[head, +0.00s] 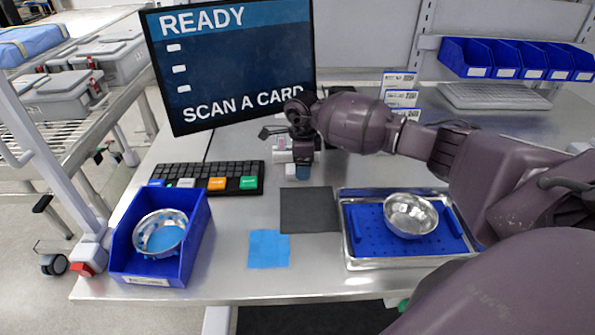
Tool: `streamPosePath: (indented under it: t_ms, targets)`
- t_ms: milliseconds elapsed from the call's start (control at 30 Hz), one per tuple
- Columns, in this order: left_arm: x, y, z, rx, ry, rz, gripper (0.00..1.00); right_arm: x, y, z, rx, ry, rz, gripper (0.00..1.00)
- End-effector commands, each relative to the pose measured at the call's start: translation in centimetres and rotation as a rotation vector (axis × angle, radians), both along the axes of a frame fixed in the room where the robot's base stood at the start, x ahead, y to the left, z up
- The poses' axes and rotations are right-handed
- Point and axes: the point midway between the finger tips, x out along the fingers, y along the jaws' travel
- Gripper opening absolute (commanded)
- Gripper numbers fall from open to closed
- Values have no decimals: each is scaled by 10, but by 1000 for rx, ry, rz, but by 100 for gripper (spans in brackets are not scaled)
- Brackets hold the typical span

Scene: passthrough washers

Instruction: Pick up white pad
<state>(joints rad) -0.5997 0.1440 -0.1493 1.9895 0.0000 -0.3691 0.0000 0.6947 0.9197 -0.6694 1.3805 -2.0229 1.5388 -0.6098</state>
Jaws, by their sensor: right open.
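I cannot pick out a white pad for certain. A flat light-blue square (268,249) and a dark grey square (309,210) lie on the steel table. My right gripper (288,140) is open above the back of the table, in front of the screen's lower right corner. Small white items (283,152) show just below and behind it, partly hidden by its fingers. A small blue-and-white item (301,172) stands below it. I cannot tell whether the gripper touches any of these. My left gripper is out of view.
A blue bin (196,246) with a metal bowl (160,233) stands front left. A black keyboard (210,170) with coloured keys lies behind it, below the screen (235,60). A steel tray (355,262) with a blue insert and metal bowl (411,215) is at right, beneath my right arm.

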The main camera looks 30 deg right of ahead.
Motion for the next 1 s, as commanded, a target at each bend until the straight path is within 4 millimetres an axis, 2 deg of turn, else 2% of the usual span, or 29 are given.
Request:
streamPosePath:
  t_ms: [167,433,767,1000]
  targets:
    - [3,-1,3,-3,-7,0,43,0,0,-17,1,1,-1,78]
    - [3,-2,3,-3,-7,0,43,0,0,-19,0,0,0,78]
    - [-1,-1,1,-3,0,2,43,0,0,-18,0,0,0,27]
    - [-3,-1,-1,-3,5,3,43,0,0,-18,-1,-1,0,25]
